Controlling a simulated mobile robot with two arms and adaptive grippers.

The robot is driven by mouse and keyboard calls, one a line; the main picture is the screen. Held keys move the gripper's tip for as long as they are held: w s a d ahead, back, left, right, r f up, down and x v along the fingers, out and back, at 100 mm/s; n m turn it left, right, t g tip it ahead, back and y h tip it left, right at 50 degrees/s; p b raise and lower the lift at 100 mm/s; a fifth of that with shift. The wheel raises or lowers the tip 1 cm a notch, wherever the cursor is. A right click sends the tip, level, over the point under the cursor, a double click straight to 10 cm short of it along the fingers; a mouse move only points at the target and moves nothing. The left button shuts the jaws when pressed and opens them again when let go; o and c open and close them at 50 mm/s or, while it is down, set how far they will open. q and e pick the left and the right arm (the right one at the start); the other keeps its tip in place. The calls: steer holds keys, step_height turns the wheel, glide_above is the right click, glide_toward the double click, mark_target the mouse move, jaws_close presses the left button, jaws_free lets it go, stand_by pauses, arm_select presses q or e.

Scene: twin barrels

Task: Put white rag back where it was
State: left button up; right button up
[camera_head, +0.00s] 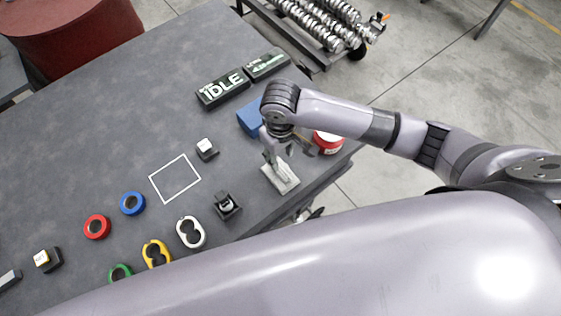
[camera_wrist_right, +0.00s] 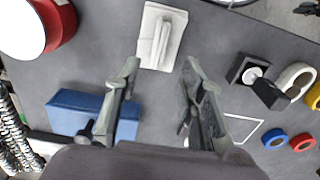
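The white rag (camera_head: 283,179) lies on the grey table near its right edge, with a raised fold along its middle. In the right wrist view the rag (camera_wrist_right: 150,52) lies flat beyond the fingertips, with the fold in line with the gap between them. My right gripper (camera_head: 283,156) is just above the rag in the head view, partly covering it. In the wrist view its two fingers (camera_wrist_right: 162,68) are spread apart with nothing between them. A white square outline (camera_head: 175,179) is marked on the table to the left of the rag. My left gripper is not in view.
A blue box (camera_head: 249,118) and a red-and-white can (camera_head: 328,142) stand close to the gripper. A black switch block (camera_head: 228,206) is left of the rag. Two display boxes (camera_head: 222,90) stand at the back. Colored rings (camera_head: 132,203) lie left. The table's left-back area is clear.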

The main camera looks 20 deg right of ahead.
steer(key=shift+r, duration=1.45)
